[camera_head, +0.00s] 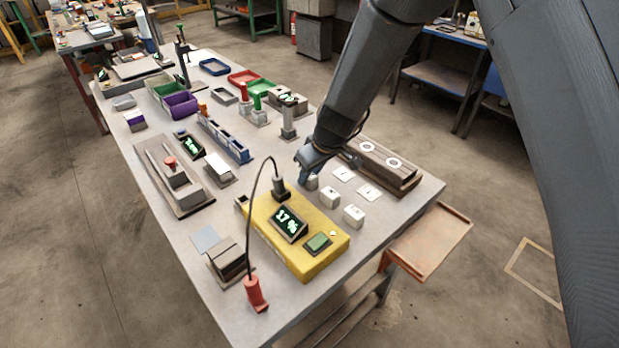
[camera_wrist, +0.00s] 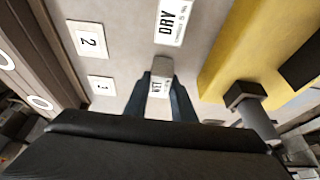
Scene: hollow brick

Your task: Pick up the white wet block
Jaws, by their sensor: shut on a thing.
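A small white block (camera_wrist: 161,67) with WET on its label is between the two fingers of my gripper (camera_wrist: 161,88) in the wrist view. My gripper is shut on it. In the head view, my gripper (camera_head: 308,166) points down at the table beside the yellow unit, and the block (camera_head: 312,184) shows just under the fingers, partly hidden. I cannot tell whether it touches the table. Two more white blocks (camera_head: 330,197) (camera_head: 354,215) stand in a row nearer the front. In the wrist view, a white block (camera_wrist: 172,20) labelled DRY is ahead of the held one.
The yellow unit (camera_head: 318,262) with a 17 % display and a probe stands close by. White cards (camera_head: 369,192) lie beside the blocks.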

